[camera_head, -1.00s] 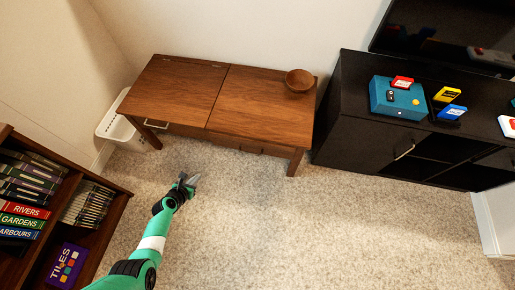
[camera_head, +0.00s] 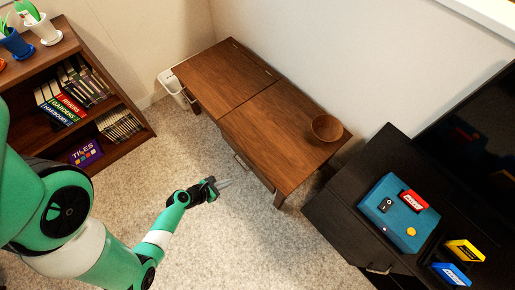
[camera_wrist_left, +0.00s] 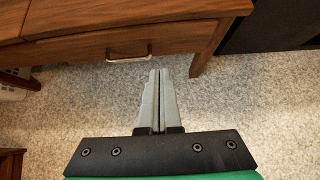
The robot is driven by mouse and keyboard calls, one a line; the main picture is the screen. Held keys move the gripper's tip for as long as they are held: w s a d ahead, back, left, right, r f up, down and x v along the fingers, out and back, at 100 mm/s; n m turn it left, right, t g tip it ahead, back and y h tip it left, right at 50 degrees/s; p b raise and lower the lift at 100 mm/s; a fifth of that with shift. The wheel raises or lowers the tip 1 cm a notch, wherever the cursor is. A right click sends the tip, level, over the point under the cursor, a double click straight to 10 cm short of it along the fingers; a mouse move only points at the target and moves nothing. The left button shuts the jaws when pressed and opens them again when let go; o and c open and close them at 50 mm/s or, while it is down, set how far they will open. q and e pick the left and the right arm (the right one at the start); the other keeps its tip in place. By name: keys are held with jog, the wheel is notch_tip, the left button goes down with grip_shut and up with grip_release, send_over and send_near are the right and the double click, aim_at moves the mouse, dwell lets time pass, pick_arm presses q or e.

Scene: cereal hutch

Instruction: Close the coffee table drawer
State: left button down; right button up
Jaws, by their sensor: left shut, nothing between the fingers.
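The wooden coffee table (camera_head: 262,108) stands against the wall in the head view. A drawer front (camera_head: 247,165) with a metal handle shows under its near long edge. In the left wrist view, the drawer front (camera_wrist_left: 100,46) and its handle (camera_wrist_left: 129,53) are just ahead of the fingers, near the right table leg (camera_wrist_left: 206,55). How far the drawer stands out from the table is hard to tell. My left gripper (camera_head: 226,184) is shut and empty, over the carpet in front of the drawer, apart from it. It also shows in the left wrist view (camera_wrist_left: 157,73). My right gripper is not in view.
A wooden bowl (camera_head: 327,127) sits on the tabletop's right end. A black cabinet (camera_head: 335,215) stands close on the right, with a blue box (camera_head: 385,222) on it. Carpet in front is clear.

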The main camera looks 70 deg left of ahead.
pick_arm(q)
jog(key=b, duration=0.6)
send_near(256, 168)
jog(key=x, duration=0.4)
jog(key=f+x, duration=0.1)
jog(key=x, duration=0.1)
jog(key=shift+s+d+r, duration=0.1)
jog(key=shift+s+d, duration=0.1)
jog(key=shift+s, duration=0.2)
jog(key=shift+w+a, duration=0.15)
jog(key=shift+w, duration=0.25)
